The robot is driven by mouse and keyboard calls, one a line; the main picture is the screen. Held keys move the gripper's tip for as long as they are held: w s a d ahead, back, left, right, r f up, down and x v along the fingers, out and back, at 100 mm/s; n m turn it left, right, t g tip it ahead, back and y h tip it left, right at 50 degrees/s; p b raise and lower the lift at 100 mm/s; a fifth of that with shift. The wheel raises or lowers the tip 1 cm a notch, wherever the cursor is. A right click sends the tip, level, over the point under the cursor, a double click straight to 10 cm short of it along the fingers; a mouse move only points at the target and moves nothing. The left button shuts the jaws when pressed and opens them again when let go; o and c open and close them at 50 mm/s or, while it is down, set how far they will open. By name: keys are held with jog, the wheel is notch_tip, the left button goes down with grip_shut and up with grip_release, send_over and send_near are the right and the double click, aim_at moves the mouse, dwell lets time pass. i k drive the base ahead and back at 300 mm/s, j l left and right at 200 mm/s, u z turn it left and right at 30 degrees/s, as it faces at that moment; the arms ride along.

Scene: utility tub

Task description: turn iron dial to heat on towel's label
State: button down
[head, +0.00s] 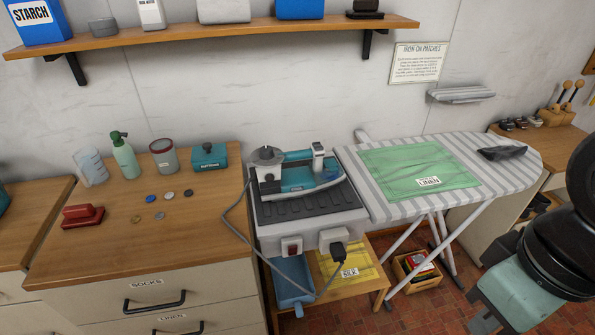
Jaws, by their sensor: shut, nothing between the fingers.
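A teal and white iron (312,178) rests on a grey station (310,208) beside the ironing board. A green towel (400,165) lies flat on the striped ironing board (510,155). The towel's white label (429,182) reads LINEN. A yellow cloth (338,262) with a label reading SILK lies on the lower shelf. My arm shows at the right edge, in front of the board's right end. My gripper's fingers are not visible.
The wooden counter (110,240) at left holds bottles, a tin, a teal box, a red block (83,216) and several buttons. A shelf (215,34) hangs above.

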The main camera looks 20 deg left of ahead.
aim_at(267, 151)
jog(key=u, duration=0.6)
jog(key=i+j+u, duration=0.1)
jog(key=u, duration=0.4)
jog(key=i+u, duration=0.2)
jog(key=u, duration=0.25)
jog(key=i+u, duration=0.15)
jog(key=u, duration=0.35)
